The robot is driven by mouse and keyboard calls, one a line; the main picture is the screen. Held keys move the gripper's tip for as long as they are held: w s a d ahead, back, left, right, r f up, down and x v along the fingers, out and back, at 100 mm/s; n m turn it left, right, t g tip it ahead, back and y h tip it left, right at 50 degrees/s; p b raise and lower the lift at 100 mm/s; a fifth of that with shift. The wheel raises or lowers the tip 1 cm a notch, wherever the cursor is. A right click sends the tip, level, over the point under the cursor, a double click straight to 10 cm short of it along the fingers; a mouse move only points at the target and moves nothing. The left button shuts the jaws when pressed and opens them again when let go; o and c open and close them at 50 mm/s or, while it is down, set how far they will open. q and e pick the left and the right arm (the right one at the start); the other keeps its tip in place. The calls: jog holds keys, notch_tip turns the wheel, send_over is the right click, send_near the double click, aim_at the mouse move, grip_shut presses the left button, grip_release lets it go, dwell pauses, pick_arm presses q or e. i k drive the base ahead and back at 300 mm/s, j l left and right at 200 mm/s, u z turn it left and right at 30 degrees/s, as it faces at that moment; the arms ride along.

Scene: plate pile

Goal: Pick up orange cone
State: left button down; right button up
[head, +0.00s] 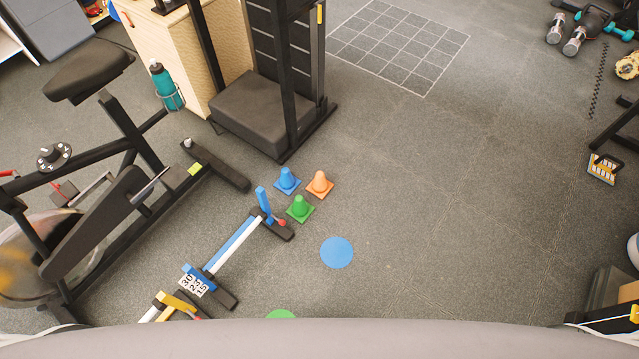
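The orange cone (320,183) stands upright on the grey floor near the middle of the head view. A blue cone (287,179) stands close to its left, and a green cone (299,207) stands just in front and to the left. All three have square bases. Neither of my grippers shows in the view, and nothing is holding the orange cone.
A blue floor disc (337,252) lies in front of the cones. A low striped bar (233,246) stands to their left. An exercise bike (120,190) fills the left, and a black rack (285,75) stands behind.

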aim_at(320, 186)
jog(key=i+l+u, duration=0.1)
jog(key=u, duration=0.7)
jog(key=i+l+u, duration=0.2)
jog(key=l+u, duration=0.15)
jog(key=l, duration=0.35)
jog(key=i+l+u, duration=0.1)
jog(key=l+u, duration=0.2)
jog(key=l, duration=0.4)
jog(key=l+u, duration=0.35)
jog(key=l, duration=0.35)
jog(key=i, duration=0.05)
